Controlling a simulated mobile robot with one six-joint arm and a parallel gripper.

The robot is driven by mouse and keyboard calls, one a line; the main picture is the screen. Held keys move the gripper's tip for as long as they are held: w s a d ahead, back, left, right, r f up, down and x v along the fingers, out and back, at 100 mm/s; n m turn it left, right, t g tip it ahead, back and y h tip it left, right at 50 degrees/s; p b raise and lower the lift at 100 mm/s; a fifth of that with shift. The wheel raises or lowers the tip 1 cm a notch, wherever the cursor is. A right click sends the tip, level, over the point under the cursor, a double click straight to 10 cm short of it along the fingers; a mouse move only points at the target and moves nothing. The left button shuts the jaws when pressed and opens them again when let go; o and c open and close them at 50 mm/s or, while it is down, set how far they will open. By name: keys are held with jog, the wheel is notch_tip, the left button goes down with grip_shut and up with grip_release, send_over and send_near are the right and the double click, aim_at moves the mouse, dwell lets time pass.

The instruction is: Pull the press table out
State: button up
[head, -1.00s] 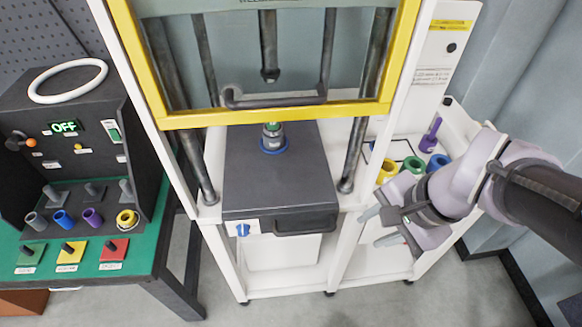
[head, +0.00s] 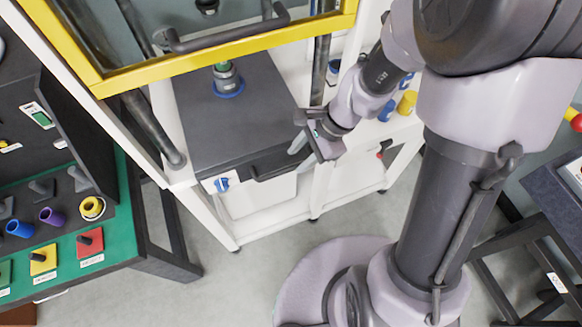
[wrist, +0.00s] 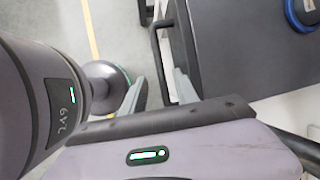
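The press table (head: 235,120) is a dark grey slab in the white press frame. A green-topped part (head: 222,70) on a blue ring (head: 228,88) stands on it. Its black bar handle (head: 275,168) is at the front edge; the handle also shows in the wrist view (wrist: 157,60). My gripper (head: 298,152) is at the right end of the handle. In the wrist view its fingers (wrist: 160,88) are apart, with the handle bar seen between them. I cannot tell whether they touch it.
The yellow-edged guard (head: 220,48) with its own handle is above the table. A green-topped bench (head: 130,225) with a control box stands at the left. Blue and yellow rings (head: 406,102) sit on the shelf behind my arm. Grey floor (head: 240,285) is open in front of the press.

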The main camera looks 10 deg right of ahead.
aim_at(288, 169)
jog(key=b+x, duration=0.1)
jog(key=x, duration=0.4)
jog(key=shift+a+f+b, duration=0.1)
jog(key=shift+b, duration=0.25)
grip_shut()
dwell(1.0)
